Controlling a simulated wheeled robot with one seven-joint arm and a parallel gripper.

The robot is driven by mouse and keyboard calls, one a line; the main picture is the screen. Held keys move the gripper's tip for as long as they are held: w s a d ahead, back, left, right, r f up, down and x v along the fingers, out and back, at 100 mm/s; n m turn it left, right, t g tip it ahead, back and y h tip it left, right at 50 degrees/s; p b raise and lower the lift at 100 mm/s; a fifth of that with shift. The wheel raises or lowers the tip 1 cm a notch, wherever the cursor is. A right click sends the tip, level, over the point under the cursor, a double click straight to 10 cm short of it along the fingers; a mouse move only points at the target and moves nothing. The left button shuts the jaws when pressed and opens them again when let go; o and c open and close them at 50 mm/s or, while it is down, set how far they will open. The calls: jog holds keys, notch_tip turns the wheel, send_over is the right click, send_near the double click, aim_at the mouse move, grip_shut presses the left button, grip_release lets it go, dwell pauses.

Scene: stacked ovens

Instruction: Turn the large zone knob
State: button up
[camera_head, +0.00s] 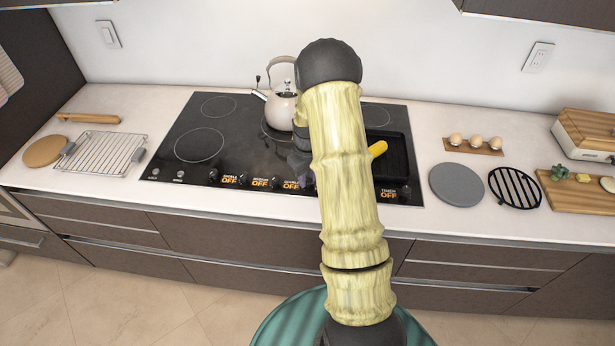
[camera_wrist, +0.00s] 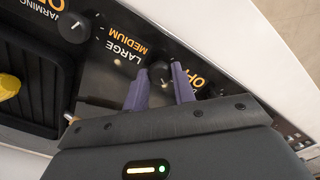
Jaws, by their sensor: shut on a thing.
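The knob (camera_wrist: 160,70) between my fingers is small, round and dark. It sits on the black cooktop panel beside yellow lettering reading "MEDIUM" and white lettering reading "LARGE". My gripper (camera_wrist: 159,78) has its two purple fingers on either side of this knob and is shut on it. In the head view my gripper (camera_head: 302,180) is at the cooktop's front edge, and my arm hides the knob there. The black cooktop (camera_head: 240,150) carries a row of knobs along its front, several with orange "OFF" labels. A neighbouring knob (camera_wrist: 75,27) stands near the "WARMING" lettering.
A kettle (camera_head: 283,108) stands at the back of the cooktop, left of my arm. A wire rack (camera_head: 103,152) lies left; a grey disc (camera_head: 456,184) and black trivet (camera_head: 515,188) lie right.

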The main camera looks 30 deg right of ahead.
aim_at(307, 180)
jog(key=o, duration=1)
jog(key=shift+r, duration=0.15)
notch_tip(307, 180, up, 17)
jog(key=b, duration=0.2)
jog(key=shift+r+b, duration=0.15)
jog(key=shift+b, duration=0.2)
jog(key=s+a+f+m+t, duration=0.2)
jog(key=s+a+f, duration=0.1)
jog(key=s+a, duration=1.2)
jog(key=s, duration=0.4)
jog(key=shift+a+t, duration=0.3)
jog(key=shift+a, duration=0.05)
